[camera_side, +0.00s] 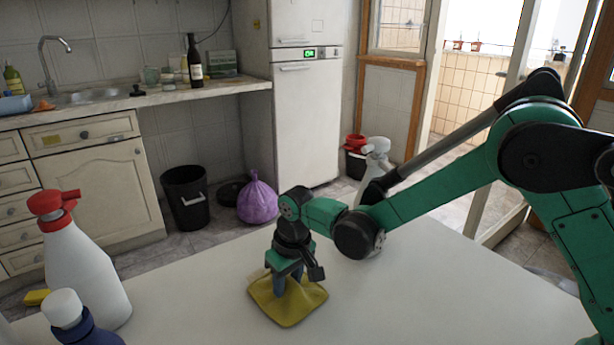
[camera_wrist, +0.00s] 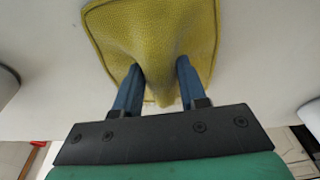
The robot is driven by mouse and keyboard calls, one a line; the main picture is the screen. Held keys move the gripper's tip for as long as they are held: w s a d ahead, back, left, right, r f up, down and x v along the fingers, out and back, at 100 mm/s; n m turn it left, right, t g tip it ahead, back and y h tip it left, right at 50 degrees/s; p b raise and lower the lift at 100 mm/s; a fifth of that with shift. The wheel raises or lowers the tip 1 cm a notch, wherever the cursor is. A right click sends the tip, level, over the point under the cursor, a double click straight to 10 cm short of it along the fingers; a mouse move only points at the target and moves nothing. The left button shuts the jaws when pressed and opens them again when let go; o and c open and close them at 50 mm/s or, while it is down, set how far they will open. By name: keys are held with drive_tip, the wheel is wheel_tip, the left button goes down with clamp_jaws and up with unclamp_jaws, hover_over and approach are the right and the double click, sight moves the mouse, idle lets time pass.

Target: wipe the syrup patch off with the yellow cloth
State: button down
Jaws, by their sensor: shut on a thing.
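The yellow cloth (camera_side: 290,306) lies on the white table (camera_side: 430,290), bunched up under my gripper (camera_side: 290,284). My gripper points down and is shut on the cloth. In the wrist view the cloth (camera_wrist: 165,30) spreads out beyond the two blue fingers, with a fold pinched up between the fingertips (camera_wrist: 161,80). No syrup patch shows on the visible tabletop in either view. I cannot tell whether it is under the cloth or hidden behind my arm.
A white spray bottle with a red top (camera_side: 78,260) and a blue bottle with a white cap (camera_side: 72,318) stand at the table's left. Another spray bottle (camera_side: 375,165) stands behind my arm. The table's front middle and right are clear.

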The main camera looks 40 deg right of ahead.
sight(298, 297)
drive_tip(key=shift+s, duration=1.7)
drive_tip(key=shift+w+f, duration=0.1)
drive_tip(key=shift+w, duration=2)
drive_tip(key=shift+r, duration=3.55)
drive_tip(key=shift+s, duration=0.1)
